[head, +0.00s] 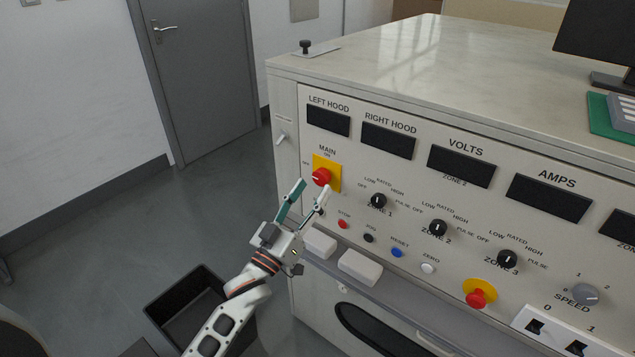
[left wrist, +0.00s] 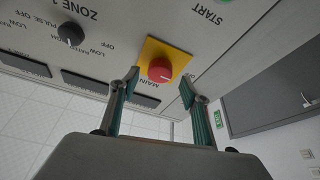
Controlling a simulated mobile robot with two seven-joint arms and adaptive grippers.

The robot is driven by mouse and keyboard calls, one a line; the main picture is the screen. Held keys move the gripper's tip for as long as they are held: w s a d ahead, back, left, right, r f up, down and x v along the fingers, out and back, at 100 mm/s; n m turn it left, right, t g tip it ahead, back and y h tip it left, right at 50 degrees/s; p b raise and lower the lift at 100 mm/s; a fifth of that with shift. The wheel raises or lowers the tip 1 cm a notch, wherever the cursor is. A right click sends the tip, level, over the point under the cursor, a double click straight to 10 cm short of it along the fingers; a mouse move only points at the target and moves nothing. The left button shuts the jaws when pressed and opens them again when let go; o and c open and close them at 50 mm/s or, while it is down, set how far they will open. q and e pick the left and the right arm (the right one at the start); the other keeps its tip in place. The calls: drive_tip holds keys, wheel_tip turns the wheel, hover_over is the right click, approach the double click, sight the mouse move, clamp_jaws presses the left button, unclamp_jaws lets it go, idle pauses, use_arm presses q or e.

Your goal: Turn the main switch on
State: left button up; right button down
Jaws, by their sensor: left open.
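The main switch (head: 321,177) is a red round knob on a yellow square plate, under the label MAIN on the left part of the console's front panel. It also shows in the left wrist view (left wrist: 160,69), upside down, between the two fingers. My left gripper (head: 314,190) is open and empty, just in front of and slightly below the knob, apart from it as far as I can see. In the left wrist view my left gripper (left wrist: 158,85) has one finger on each side of the knob. My right gripper is not in view.
Zone knobs (head: 378,201) and small buttons (head: 397,252) sit right of and below the switch. A red emergency-style button (head: 480,296) is lower right. White blocks (head: 360,267) stand on a ledge below. A black bin (head: 168,306) is on the floor.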

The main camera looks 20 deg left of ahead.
sight(319, 181)
use_arm(q)
drive_tip(key=shift+x, duration=1.1)
drive_tip(key=shift+w+d+r, duration=0.2)
drive_tip(key=shift+w+r, duration=0.05)
drive_tip(key=shift+w, duration=0.2)
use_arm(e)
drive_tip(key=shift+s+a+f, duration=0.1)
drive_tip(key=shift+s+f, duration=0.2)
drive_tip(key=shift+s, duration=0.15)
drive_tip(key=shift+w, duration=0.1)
use_arm(q)
drive_tip(key=c, duration=1.1)
drive_tip(key=shift+w, duration=0.1)
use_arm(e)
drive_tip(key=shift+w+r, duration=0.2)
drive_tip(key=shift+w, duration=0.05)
